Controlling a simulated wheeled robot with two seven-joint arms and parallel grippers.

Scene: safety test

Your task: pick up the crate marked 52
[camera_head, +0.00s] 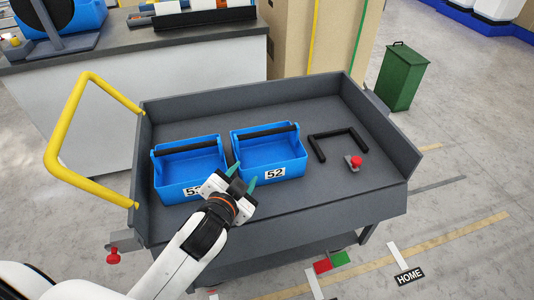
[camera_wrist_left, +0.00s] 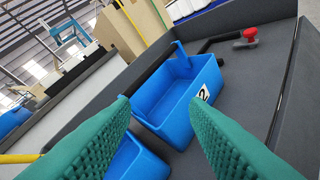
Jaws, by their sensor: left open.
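The crate marked 52 (camera_head: 272,158) is blue with a black top handle and stands on the grey cart (camera_head: 300,205). Its white label faces the front. It also shows in the left wrist view (camera_wrist_left: 172,98), ahead of the fingers, its label partly hidden by a finger. A second blue crate (camera_head: 172,174) stands just left of it, its label partly covered by my gripper. My left gripper (camera_head: 241,177) is open, with green fingers, at the front left of crate 52 and near the gap between the crates. The wrist view shows nothing held between its fingers (camera_wrist_left: 165,140). My right gripper is not in view.
A black bracket-shaped bar (camera_head: 338,138) and a red-topped part (camera_head: 355,162) lie right of crate 52 on the cart. The cart has raised walls and a yellow handle (camera_head: 62,130). A green bin (camera_head: 402,78) stands behind at right. The cart's front right is clear.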

